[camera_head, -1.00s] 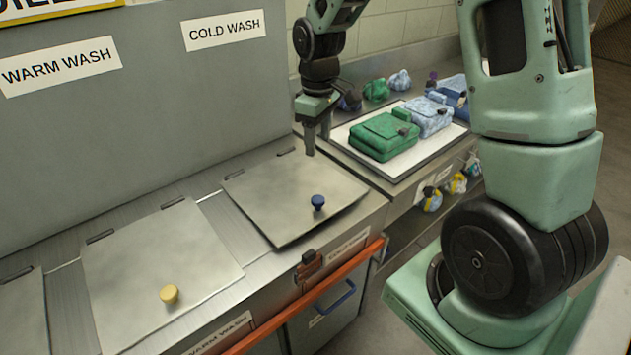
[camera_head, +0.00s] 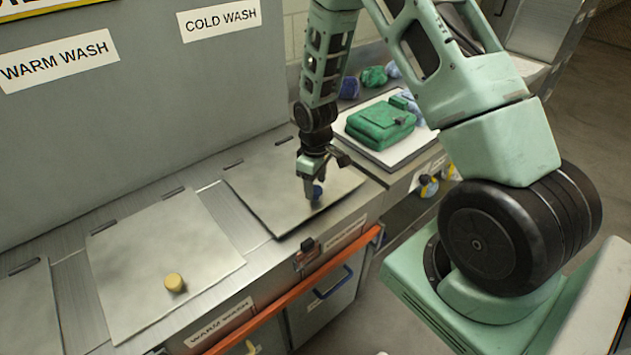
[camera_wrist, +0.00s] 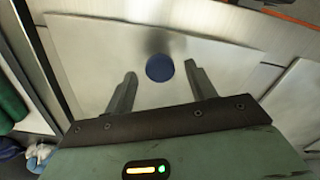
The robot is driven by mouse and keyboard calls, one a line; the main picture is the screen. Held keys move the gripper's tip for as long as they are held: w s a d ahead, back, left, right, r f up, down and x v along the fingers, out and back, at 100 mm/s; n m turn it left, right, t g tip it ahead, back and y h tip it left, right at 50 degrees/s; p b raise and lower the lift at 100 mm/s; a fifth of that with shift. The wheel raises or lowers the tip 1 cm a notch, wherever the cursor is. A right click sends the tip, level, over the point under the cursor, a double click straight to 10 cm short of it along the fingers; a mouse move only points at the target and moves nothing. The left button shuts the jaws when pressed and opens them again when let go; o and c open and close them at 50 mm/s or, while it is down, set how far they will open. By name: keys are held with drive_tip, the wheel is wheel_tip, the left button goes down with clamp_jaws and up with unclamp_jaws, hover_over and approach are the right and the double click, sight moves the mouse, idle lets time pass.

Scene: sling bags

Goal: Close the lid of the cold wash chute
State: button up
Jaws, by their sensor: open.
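The cold wash chute lid (camera_head: 265,190) is a steel plate with a round dark blue knob (camera_head: 318,193) near its front edge. It lies down over its opening, nearly level with the counter; I cannot tell whether its front edge is fully seated. My gripper (camera_head: 312,188) points down at the knob, its fingers partly hiding it. In the wrist view the knob (camera_wrist: 159,67) shows between the tips of my two spread fingers (camera_wrist: 160,72), with space on both sides. The gripper is open and holds nothing.
The warm wash lid (camera_head: 160,255) with a yellow knob (camera_head: 175,283) lies flat to the left. An orange rail (camera_head: 290,305) runs along the counter front. A green bag (camera_head: 380,126) sits on a white tray (camera_head: 400,150) at the right. An upright grey panel (camera_head: 150,110) stands behind.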

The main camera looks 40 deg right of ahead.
sight(317, 190)
drive_tip(key=shift+f, duration=0.4)
drive_tip(key=shift+c, duration=0.4)
clamp_jaws()
wheel_tip(317, 190, down, 2)
drive_tip(key=shift+s+t+b, duration=0.15)
drive_tip(key=shift+t+b, duration=0.15)
drive_tip(key=shift+b, duration=0.85)
drive_tip(key=shift+s+f+b, duration=0.25)
drive_tip(key=shift+f+b, duration=0.1)
drive_tip(key=shift+o, duration=0.4)
unclamp_jaws()
drive_tip(key=shift+w, duration=0.1)
